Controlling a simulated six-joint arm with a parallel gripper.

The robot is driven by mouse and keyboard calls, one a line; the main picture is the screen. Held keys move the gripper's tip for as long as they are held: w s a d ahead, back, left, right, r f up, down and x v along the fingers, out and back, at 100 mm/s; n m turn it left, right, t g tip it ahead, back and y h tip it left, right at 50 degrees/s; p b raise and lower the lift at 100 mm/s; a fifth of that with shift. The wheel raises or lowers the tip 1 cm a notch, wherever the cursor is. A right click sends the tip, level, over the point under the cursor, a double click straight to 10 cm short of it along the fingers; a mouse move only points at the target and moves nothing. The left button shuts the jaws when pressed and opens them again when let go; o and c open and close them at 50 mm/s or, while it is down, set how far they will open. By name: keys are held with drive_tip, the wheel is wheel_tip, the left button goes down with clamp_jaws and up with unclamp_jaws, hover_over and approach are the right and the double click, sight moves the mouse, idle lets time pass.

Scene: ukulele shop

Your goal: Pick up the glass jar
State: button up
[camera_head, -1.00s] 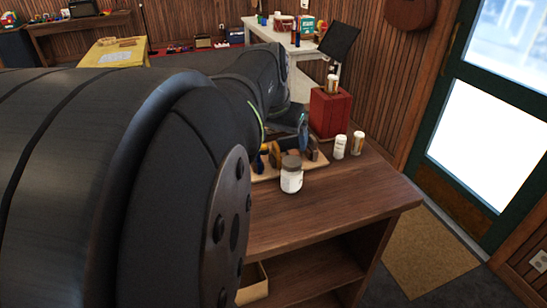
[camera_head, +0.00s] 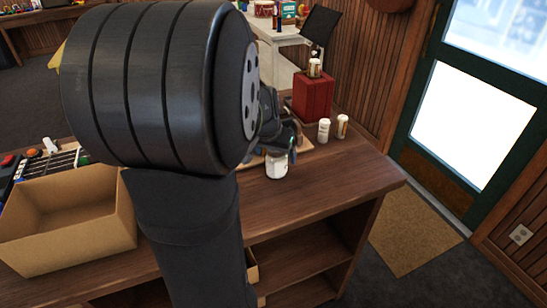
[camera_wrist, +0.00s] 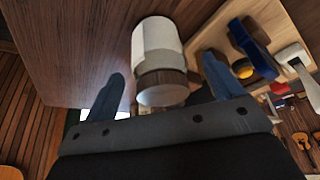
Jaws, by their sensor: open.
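The glass jar (camera_head: 277,166) stands upright on the wooden table, whitish with a dark lid partly hidden behind my gripper in the head view. In the wrist view the jar (camera_wrist: 157,50) shows a pale body and a grey-brown lid, and it lies between and just beyond my two fingertips. My gripper (camera_wrist: 160,80) is open, with one blue-grey finger on each side of the lid; I cannot tell whether either touches it. In the head view my gripper (camera_head: 282,140) is small and dark, right at the jar's top.
A wooden tool tray (camera_wrist: 236,45) with blue-handled tools lies close beside the jar. A cardboard box (camera_head: 70,215) sits at left. The table's front right (camera_head: 340,185) is clear.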

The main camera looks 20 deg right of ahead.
drive_tip(key=x, duration=0.3)
drive_tip(key=shift+f, duration=0.1)
drive_tip(key=shift+d, duration=0.1)
drive_tip(key=c, duration=1.4)
drive_tip(key=shift+c, duration=0.2)
